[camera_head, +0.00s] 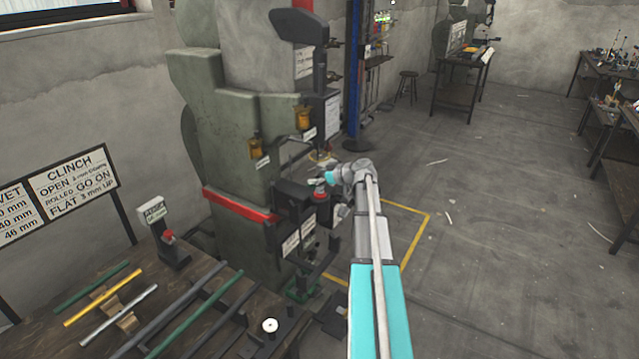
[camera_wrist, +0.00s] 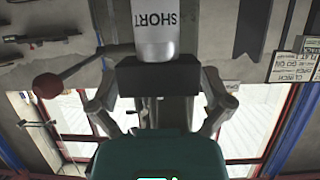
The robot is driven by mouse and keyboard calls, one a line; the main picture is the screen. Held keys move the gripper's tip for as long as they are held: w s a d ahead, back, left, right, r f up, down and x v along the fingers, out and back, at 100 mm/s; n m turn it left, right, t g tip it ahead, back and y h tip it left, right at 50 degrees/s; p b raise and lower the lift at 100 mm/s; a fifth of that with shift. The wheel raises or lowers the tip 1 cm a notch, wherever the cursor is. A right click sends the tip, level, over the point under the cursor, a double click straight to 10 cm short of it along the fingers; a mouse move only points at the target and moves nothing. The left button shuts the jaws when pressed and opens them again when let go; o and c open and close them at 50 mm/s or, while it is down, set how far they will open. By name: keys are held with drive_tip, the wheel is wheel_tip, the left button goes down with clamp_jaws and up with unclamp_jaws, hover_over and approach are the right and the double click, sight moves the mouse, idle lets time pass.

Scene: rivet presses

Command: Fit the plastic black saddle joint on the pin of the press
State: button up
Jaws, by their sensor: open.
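The press (camera_head: 235,130) is a tall grey-green machine left of centre in the head view. My gripper (camera_head: 324,184) is at the front of the press, beside a red knob and black parts, and looks small there. In the wrist view my gripper (camera_wrist: 158,112) has its two fingers spread apart. A black block (camera_wrist: 158,76), which may be the saddle joint, appears between and just beyond the fingers. It meets the lower end of a grey cylinder (camera_wrist: 155,42) marked SHORT. I cannot tell whether the fingers touch the block, and the pin is not clearly visible.
A workbench (camera_head: 75,335) with several coloured rods stands in front at the left. A red ball-ended lever (camera_wrist: 48,86) is left of the cylinder in the wrist view. A blue post (camera_head: 353,70) stands behind the press. The floor (camera_head: 510,200) to the right is mostly clear.

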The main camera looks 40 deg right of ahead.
drive_tip(key=shift+r, duration=0.15)
wheel_tip(320, 180, up, 4)
drive_tip(key=p, duration=0.4)
drive_tip(key=s+d, duration=0.3)
drive_tip(key=s, duration=0.4)
drive_tip(key=s+d, duration=0.3)
drive_tip(key=s, duration=0.4)
drive_tip(key=shift+s+r+p, duration=0.25)
drive_tip(key=shift+s+p, duration=0.1)
drive_tip(key=shift+s, duration=0.05)
idle(0.9)
